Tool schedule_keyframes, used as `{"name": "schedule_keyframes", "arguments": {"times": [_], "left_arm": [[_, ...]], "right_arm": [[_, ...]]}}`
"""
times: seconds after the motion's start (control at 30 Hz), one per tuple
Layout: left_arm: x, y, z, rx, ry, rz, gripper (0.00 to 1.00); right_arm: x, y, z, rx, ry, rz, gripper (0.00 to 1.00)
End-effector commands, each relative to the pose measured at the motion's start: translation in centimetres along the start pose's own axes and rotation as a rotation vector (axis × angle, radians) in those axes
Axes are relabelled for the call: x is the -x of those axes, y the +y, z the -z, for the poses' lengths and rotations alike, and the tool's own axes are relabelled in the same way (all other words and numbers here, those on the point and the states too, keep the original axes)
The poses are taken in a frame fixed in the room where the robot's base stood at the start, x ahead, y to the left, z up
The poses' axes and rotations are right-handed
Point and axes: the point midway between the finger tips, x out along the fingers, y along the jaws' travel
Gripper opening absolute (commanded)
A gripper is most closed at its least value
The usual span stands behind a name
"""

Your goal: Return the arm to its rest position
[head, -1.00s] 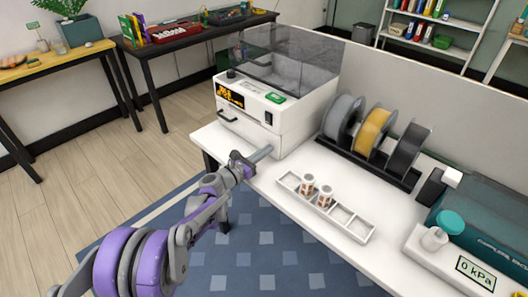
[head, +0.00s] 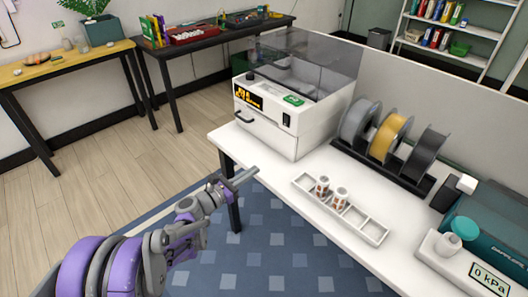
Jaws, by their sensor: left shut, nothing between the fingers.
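My left arm comes in from the lower left, with purple and grey joints. My left gripper (head: 243,177) is shut and empty, just off the near left edge of the white table (head: 275,187), over the blue rug. It is apart from the white machine (head: 265,125) that stands behind it on the table. My right gripper is out of view.
A white tray (head: 373,231) holds two small cups (head: 322,186). Behind it stand several filament spools (head: 387,138) in a black rack. A pressure device (head: 455,262) reading 0 kPa is at the right. The rug (head: 270,240) and wood floor (head: 80,190) are clear.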

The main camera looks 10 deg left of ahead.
Motion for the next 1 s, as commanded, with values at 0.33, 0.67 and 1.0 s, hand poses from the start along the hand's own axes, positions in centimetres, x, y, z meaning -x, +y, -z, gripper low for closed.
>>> {"name": "schedule_keyframes", "arguments": {"times": [0.33,0.67,1.0], "left_arm": [[0.8,-3.1,-0.5,-0.184,0.097,0.058,0.00],[9.1,-14.0,0.9,-1.037,0.465,0.436,0.00],[22.9,-19.2,4.5,-1.825,0.698,1.016,0.00]], "right_arm": [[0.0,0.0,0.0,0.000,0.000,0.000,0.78],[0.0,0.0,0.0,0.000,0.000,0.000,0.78],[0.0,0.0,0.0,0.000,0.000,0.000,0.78]]}}
